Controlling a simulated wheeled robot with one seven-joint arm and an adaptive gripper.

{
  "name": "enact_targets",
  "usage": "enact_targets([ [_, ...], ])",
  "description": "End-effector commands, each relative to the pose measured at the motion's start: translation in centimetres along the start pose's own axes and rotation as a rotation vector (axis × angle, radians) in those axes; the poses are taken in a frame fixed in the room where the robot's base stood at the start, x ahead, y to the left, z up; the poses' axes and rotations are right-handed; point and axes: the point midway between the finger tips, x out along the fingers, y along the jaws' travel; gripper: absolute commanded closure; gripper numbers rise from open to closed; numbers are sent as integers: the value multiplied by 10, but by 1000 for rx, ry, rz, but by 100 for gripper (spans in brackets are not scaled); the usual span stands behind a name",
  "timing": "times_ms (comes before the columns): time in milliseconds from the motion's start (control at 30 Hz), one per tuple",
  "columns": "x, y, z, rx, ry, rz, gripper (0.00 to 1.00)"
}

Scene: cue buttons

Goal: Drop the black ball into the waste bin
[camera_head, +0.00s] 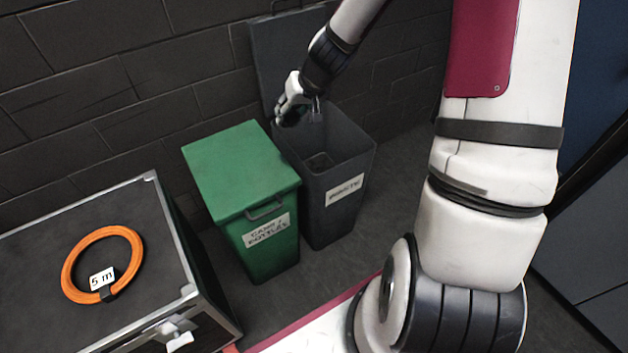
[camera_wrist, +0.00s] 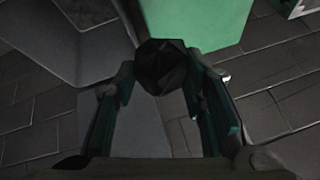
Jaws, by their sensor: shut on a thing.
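My gripper (camera_head: 298,113) is at the back left part of the open mouth of the dark grey bin (camera_head: 352,150), which has a white label that is hard to read. In the wrist view my gripper (camera_wrist: 162,85) is shut on the black ball (camera_wrist: 160,64), a faceted dark lump between the two fingertips. In the head view the ball is hard to tell apart from the dark fingers. The grey bin's lid (camera_head: 275,45) stands raised against the wall. I cannot tell exactly how high the ball is above the rim.
A green bin (camera_head: 240,170) with its lid shut, labelled for cans and bottles, stands left of the grey bin. A black case (camera_head: 40,235) with an orange cable coil (camera_head: 68,270) is at the lower left. A dark brick wall (camera_head: 90,60) is close behind.

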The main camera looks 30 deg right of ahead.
Motion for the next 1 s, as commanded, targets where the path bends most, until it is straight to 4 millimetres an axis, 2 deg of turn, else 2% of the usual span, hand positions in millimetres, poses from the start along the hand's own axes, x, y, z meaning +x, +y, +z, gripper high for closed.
enact_targets([
  [33,25,16,-6,29,9,17,81],
  [100,45,34,-15,74,22,40,81],
  [300,99,92,-37,190,58,104,81],
  [500,144,147,-55,293,89,160,81],
  [700,169,187,-68,365,109,197,81],
  [833,175,200,-73,388,115,208,81],
  [1000,178,205,-73,398,117,211,81],
])
